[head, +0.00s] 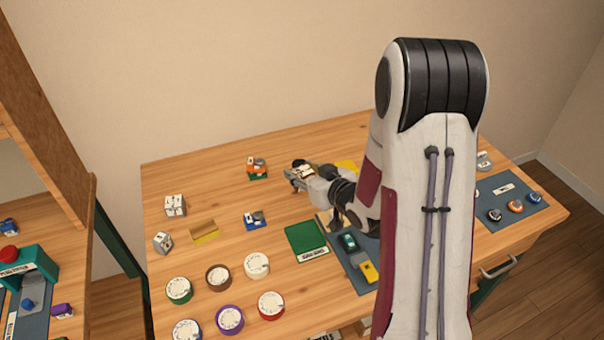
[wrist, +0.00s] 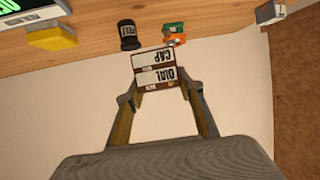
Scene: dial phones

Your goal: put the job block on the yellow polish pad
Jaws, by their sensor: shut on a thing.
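My gripper (wrist: 160,95) is shut on a brown block with white labels reading DIAL and CAP, the job block (wrist: 155,68). In the head view my gripper (head: 297,181) is over the far middle of the table, with the block (head: 303,171) at its tip. I cannot tell the block's height above the table. The yellow polish pad (head: 346,166) appears as a yellow patch to the right of my gripper, partly hidden by my arm. A thick yellow pad (wrist: 52,37) shows at the upper left in the wrist view, apart from the block.
A black labelled cylinder (wrist: 129,35) and an orange-and-green phone (head: 257,168) are near the gripper. A green pad (head: 306,240), several round dials (head: 257,265) and a blue-and-white phone (head: 255,219) stand nearer. A dark mat (head: 357,275) holds small phones.

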